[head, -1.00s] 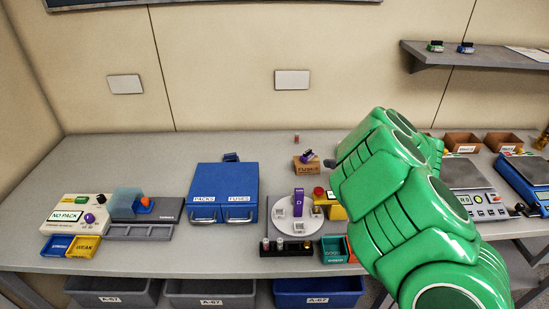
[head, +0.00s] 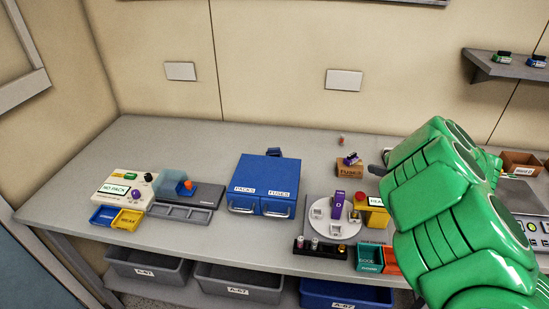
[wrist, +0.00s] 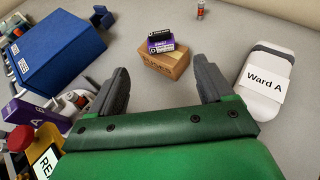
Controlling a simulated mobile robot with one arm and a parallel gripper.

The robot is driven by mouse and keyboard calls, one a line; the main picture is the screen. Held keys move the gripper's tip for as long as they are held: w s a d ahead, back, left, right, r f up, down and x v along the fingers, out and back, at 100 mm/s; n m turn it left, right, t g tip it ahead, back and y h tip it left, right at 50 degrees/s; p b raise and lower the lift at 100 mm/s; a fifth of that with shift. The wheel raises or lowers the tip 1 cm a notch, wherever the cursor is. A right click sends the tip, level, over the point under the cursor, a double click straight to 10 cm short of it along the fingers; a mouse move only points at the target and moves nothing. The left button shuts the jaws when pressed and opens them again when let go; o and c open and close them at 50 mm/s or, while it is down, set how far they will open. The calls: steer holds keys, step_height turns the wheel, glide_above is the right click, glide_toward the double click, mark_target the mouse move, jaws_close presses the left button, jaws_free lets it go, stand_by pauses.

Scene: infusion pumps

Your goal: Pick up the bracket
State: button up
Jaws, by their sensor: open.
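No part is plainly marked as the bracket, and I cannot tell which piece it is. A purple upright part (head: 338,203) stands on a round white plate (head: 322,231); its purple side shows at the left of the wrist view (wrist: 24,112).
A blue PACKS and FUSES cabinet (head: 265,178) stands left of the plate. A NO PACK unit (head: 118,184) is further left. A yellow block with a red button (head: 377,206) sits beside the plate. A white Ward A case (wrist: 268,75) lies right of my gripper.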

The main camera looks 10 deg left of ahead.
steer(key=w+a+r+n+g+y, duration=0.1)
steer(key=a+n+g+y, duration=0.1)
steer(key=a, duration=0.8)
steer(key=w+a+r+n+g+y, duration=0.1)
steer(key=a+n+g, duration=0.3)
steer(key=a, duration=0.7)
steer(key=w+a+r+n+g+y, duration=0.1)
steer(key=a+r+n+g+y, duration=0.2)
steer(key=a+g, duration=0.3)
steer(key=shift+w+a+r+n+y, duration=0.1)
steer(key=shift+a+y, duration=0.05)
steer(key=shift+a, duration=0.6)
steer(key=shift+w+a+n+y, duration=0.1)
steer(key=shift+w+a+y, duration=0.1)
steer(key=shift+a, duration=0.55)
steer(key=shift+w+a+r+n+y, duration=0.1)
steer(key=shift+a+y, duration=0.05)
steer(key=shift+a, duration=0.6)
steer(key=n+h, duration=0.2)
steer(key=h, duration=0.1)
glide_toward(274, 155)
steer(key=shift+a+f+g, duration=0.15)
steer(key=shift+a+g, duration=0.25)
steer(key=shift+a, duration=0.65)
steer(key=shift+s+x, duration=0.2)
steer(key=shift+x, duration=3.75)
steer(key=shift+d+f, duration=0.1)
steer(key=shift+f, duration=0.05)
steer(key=shift+c, duration=0.4)
